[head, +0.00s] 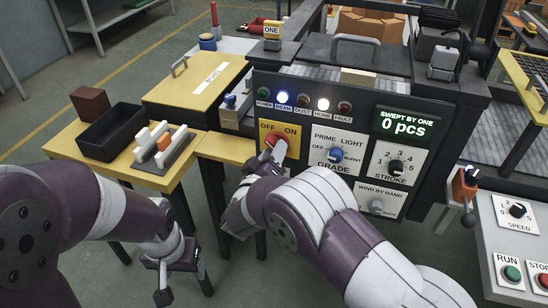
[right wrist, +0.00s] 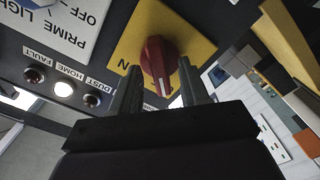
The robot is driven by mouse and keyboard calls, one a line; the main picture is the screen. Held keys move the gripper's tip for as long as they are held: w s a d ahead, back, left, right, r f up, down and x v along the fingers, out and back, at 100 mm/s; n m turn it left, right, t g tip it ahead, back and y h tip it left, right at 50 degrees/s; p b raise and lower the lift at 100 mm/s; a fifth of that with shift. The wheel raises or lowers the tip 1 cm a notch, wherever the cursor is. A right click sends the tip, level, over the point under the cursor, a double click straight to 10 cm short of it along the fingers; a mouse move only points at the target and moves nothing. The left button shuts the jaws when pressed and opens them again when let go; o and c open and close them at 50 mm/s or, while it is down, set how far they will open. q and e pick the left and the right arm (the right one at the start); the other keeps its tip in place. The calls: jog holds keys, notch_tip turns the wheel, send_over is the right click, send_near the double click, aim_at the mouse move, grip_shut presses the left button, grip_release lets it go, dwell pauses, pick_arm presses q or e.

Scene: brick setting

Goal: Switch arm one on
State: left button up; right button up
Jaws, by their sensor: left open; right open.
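A red rotary knob (head: 276,142) sits on a yellow OFF/ON plate (head: 266,127) at the left of the dark machine panel. In the right wrist view the knob (right wrist: 156,55) stands out from its yellow plate (right wrist: 188,20), its white-marked end towards the bottom of the picture. My right gripper (right wrist: 158,72) is open, one finger on each side of the knob; I cannot tell whether they touch it. In the head view my right gripper (head: 268,162) is partly hidden by its arm. My left gripper (head: 180,278) is open and empty, low at the left. A yellow ONE sign (head: 271,30) stands above the panel.
The BEAM lamp (head: 283,97) and HOME lamp (head: 323,104) are lit. A display (head: 404,123) reads 0 pcs. The GRADE knob (head: 336,154) is close right of the red knob. A yellow table (head: 67,143) with a black bin (head: 111,131) stands at the left.

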jog(key=shift+w+d, duration=0.15)
jog(key=shift+w, duration=0.45)
grip_shut()
jog(key=shift+m, duration=0.4)
jog(key=shift+d+r+m+b, duration=0.1)
jog(key=shift+m+b, duration=4.4)
jog(key=shift+m, duration=4.1)
jog(key=shift+r, duration=0.1)
grip_release()
